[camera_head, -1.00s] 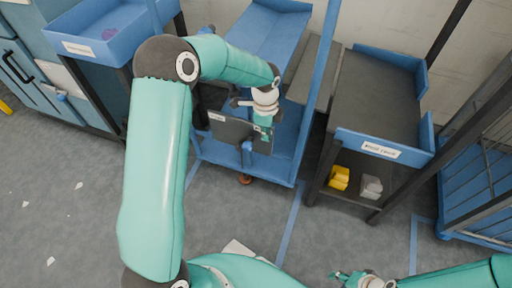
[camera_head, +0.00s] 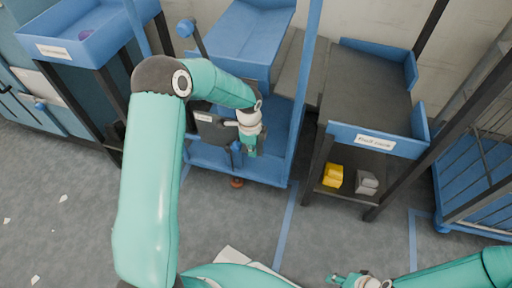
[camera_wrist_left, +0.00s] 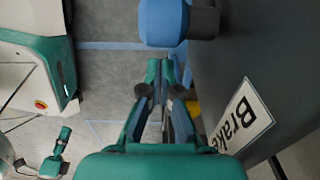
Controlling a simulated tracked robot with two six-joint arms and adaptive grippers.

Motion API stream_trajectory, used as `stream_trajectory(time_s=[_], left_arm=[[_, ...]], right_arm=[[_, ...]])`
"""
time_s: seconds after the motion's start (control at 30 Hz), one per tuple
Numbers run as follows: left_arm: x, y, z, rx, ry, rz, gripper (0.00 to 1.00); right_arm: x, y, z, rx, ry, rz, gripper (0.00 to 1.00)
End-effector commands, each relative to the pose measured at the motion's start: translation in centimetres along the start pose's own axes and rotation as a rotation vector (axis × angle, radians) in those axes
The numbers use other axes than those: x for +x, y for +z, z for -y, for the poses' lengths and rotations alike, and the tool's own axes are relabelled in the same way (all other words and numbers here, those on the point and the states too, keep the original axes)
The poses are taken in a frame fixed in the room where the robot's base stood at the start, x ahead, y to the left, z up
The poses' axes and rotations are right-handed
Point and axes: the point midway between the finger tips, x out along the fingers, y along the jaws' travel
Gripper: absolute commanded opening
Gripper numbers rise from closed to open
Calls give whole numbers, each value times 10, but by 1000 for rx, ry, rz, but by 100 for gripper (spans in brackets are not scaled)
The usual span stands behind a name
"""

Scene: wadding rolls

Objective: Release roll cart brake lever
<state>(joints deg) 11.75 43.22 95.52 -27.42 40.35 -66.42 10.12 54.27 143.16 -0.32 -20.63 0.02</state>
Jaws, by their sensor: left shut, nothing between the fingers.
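The roll cart (camera_head: 275,125) is a blue frame at top centre. A dark panel (camera_head: 208,127) with a white label sits on its front; in the left wrist view the panel (camera_wrist_left: 235,60) reads "Brake". A blue knob (camera_wrist_left: 163,22) on a dark stub stands out from the panel, just beyond my left fingertips and apart from them. A blue upright piece (camera_head: 236,155), perhaps the same lever, shows beside my left gripper (camera_head: 251,152). The left gripper is shut and empty. My right gripper (camera_head: 338,279) is at the bottom edge, too small to judge.
A black-legged table with a blue-edged top (camera_head: 365,95) stands right of the cart, with yellow (camera_head: 333,175) and grey (camera_head: 367,182) blocks on its lower shelf. A blue cage (camera_head: 475,180) is far right. A blue-knobbed black rod (camera_head: 186,28) rises behind my left elbow.

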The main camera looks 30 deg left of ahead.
Motion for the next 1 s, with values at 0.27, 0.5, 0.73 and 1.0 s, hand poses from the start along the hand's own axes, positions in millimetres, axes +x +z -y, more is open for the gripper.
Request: stream_trajectory(time_s=[0.27, 0.5, 0.73, 1.0], left_arm=[[-10, 23, 0, 0, -2, 0, 0], [-11, 24, 0, 2, -1, 0, 0], [-22, 31, 0, -1, -2, 0, 0], [-29, 47, 0, 2, -1, 0, 0]], right_arm=[[6, 0, -2, 0, 0, 0, 40], [6, 0, -2, 0, 0, 0, 40], [-8, 0, 3, 0, 0, 0, 40], [-23, 0, 8, 0, 0, -1, 40]])
